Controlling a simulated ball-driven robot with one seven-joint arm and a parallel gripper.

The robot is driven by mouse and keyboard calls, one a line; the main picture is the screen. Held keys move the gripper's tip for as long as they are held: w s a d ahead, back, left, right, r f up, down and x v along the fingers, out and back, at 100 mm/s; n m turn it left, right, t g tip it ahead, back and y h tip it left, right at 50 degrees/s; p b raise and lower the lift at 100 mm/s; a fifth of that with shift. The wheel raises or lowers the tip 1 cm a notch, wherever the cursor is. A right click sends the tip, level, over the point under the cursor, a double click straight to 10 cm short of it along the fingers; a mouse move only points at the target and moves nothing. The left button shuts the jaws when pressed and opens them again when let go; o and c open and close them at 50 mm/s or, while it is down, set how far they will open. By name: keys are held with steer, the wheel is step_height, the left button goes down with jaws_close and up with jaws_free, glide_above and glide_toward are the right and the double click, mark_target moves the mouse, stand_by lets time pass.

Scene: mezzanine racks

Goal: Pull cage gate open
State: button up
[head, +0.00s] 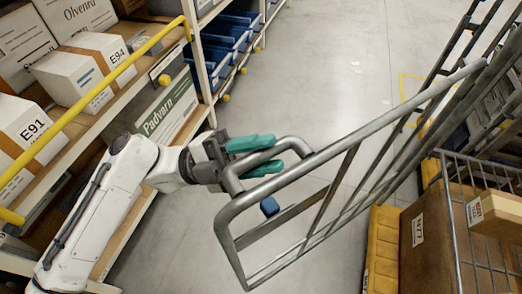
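The cage gate (352,128) is a frame of grey metal tubes. It runs from the upper right to a rounded free end near the lower middle, and it stands swung out over the floor. A bent tube handle (285,143) sits on its near upper rail. My gripper (266,156) has two teal fingers, one on each side of the handle's tube. They appear closed on it with little or no gap, though the exact contact is partly hidden. A small blue block (269,206) shows just below the fingers; I cannot tell what it is fixed to.
A rack with boxes (82,72) and a yellow rail (98,104) stands at left; blue bins (225,40) are farther back. At right are a wire cage (452,215), a brown box (430,245) and a yellow container (382,245).

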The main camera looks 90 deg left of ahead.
steer(key=d+b+v, duration=0.1)
steer(key=b+v, duration=0.2)
steer(key=v, duration=0.7)
steer(key=shift+s+a, duration=0.4)
steer(key=shift+a, duration=0.15)
steer(key=shift+f, duration=0.1)
